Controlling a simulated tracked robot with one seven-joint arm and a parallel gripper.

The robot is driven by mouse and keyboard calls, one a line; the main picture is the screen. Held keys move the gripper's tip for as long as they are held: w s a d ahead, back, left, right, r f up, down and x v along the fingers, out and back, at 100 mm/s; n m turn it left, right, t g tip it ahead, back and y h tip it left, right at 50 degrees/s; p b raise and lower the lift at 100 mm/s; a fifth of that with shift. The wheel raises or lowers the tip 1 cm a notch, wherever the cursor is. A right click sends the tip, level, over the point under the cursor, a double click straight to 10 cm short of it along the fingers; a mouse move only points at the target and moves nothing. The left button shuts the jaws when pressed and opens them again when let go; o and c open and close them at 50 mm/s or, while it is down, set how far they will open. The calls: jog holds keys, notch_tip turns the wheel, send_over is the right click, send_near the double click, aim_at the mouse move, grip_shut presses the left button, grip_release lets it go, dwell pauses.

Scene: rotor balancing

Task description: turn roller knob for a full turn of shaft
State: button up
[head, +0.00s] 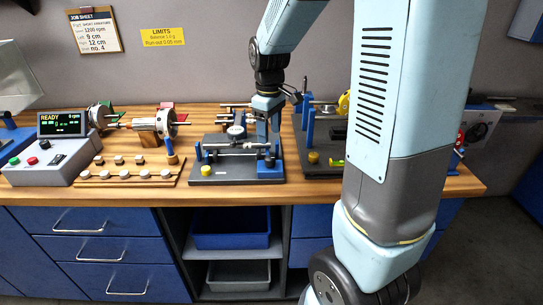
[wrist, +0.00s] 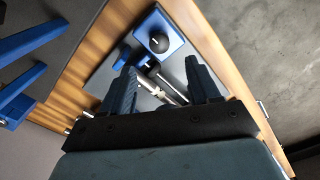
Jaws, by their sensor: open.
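A grey plate (head: 222,178) on the bench carries a fixture with blue posts and a silvery shaft (head: 236,150). At its right end is a blue block (head: 270,170). In the wrist view this block (wrist: 172,30) has a dark round knob (wrist: 159,42) on its face, probably the roller knob. My gripper (head: 267,138) points down above the block end of the fixture. In the wrist view its two fingers (wrist: 163,82) are apart, with part of the shaft (wrist: 165,88) showing between them and nothing held. The knob lies beyond the fingertips, apart from them.
A yellow knob (head: 206,170) sits at the plate's front left. A tray of small pale weights (head: 130,172), a rotor on a stand (head: 150,125) and a control box reading READY (head: 50,150) are at left. Another fixture with blue posts (head: 318,165) stands close at right.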

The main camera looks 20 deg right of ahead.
aim_at(270, 158)
notch_tip(270, 158, down, 9)
jog(key=shift+f, duration=0.2)
dwell(0.4)
